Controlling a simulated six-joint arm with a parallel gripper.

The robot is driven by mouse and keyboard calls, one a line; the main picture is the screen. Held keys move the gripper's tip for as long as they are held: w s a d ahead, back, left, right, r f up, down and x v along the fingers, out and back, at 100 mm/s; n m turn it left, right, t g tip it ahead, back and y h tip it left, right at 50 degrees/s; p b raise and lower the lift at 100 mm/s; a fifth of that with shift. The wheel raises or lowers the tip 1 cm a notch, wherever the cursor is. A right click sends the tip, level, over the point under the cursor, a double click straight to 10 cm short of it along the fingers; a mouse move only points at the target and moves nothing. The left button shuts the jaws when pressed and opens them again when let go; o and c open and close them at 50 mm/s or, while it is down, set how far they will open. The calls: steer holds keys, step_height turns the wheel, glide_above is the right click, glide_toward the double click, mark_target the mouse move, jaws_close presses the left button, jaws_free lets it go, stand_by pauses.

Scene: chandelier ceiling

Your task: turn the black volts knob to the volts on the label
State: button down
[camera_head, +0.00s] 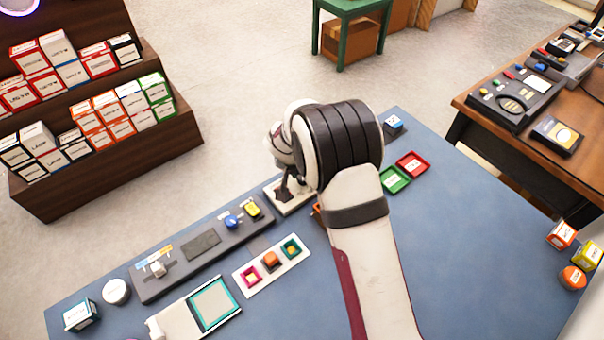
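My gripper (288,190) points down over a small white plate (291,208) at the far edge of the blue table, right of the grey panel. Dark parts show between the gripper and the plate. I cannot tell whether they are fingers or the black volts knob, and no black knob shows clearly elsewhere. My wrist and arm hide much of this spot. I cannot tell whether the gripper is open or shut, or touching anything. No volts label can be read in this view.
The grey panel (203,246) bears a blue knob (231,221), a yellow part (253,210) and a pale slider knob (157,269). A white strip with coloured buttons (271,259) lies before it. Green (395,180) and red (412,165) trays stand right of my arm.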

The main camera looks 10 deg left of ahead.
steer(key=shift+a+m, duration=0.1)
steer(key=shift+m, duration=0.7)
steer(key=shift+h, duration=0.3)
steer(key=c, duration=0.5)
jaws_free()
steer(key=v, duration=1.5)
steer(key=shift+r, duration=0.45)
